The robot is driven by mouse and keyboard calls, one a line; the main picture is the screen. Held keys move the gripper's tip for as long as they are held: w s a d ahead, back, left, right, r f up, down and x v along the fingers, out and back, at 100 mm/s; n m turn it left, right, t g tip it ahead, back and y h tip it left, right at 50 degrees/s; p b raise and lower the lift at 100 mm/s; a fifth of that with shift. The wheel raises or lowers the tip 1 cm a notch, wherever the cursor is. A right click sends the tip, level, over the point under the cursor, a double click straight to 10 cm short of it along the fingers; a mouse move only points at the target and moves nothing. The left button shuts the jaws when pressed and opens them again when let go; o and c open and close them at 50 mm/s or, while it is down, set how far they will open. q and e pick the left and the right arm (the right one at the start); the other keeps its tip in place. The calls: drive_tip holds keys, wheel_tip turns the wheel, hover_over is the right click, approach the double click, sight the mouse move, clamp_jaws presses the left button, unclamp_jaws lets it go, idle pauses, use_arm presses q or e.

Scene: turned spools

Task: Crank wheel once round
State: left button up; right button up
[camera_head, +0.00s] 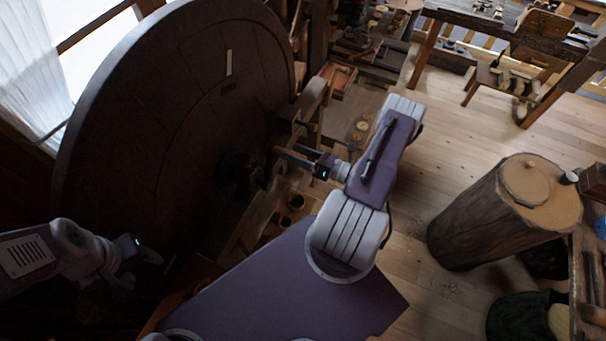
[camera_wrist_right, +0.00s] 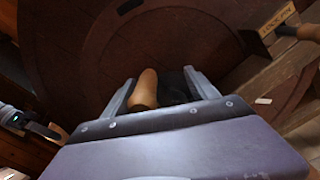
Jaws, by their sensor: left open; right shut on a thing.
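The great dark wooden wheel (camera_head: 165,110) fills the left of the head view, with a pale mark (camera_head: 229,63) on its upper face. Its reddish-brown face also fills the back of the right wrist view (camera_wrist_right: 75,50). My right gripper (camera_head: 281,152) is at the wheel's hub side. In the right wrist view its two fingers (camera_wrist_right: 160,90) are around a rounded tan wooden crank handle (camera_wrist_right: 146,88), shut on it. The crank's arm is mostly hidden. My left gripper (camera_head: 146,254) is open and empty, low beside the wheel; it also shows at the left of the wrist view (camera_wrist_right: 40,128).
A thick wooden stump (camera_head: 475,215) stands on the plank floor at the right. A workbench (camera_head: 480,22) stands at the back right. The floor (camera_head: 420,150) between stump and wheel frame is largely clear.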

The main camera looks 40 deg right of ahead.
use_arm(q)
drive_tip(key=f+b, duration=1.9)
drive_tip(key=f, duration=0.1)
drive_tip(key=shift+d+f, duration=0.1)
drive_tip(key=shift+d, duration=0.1)
drive_tip(key=shift+w+f+b, duration=0.1)
drive_tip(key=shift+f+b, duration=0.15)
drive_tip(key=shift+b, duration=0.25)
drive_tip(key=shift+d, duration=0.15)
use_arm(e)
drive_tip(key=w+d+f+m, duration=0.1)
drive_tip(key=d+f+m, duration=0.1)
drive_tip(key=f+m, duration=0.6)
drive_tip(key=w+d+f+m, duration=0.1)
drive_tip(key=d+f+m, duration=0.2)
drive_tip(key=f+m, duration=0.5)
wheel_tip(320, 180, down, 4)
drive_tip(key=shift+w+r+m, duration=0.1)
drive_tip(key=shift+w+m, duration=0.2)
drive_tip(key=shift+d+r, duration=0.1)
drive_tip(key=shift+r, duration=0.25)
drive_tip(key=shift+d, duration=0.1)
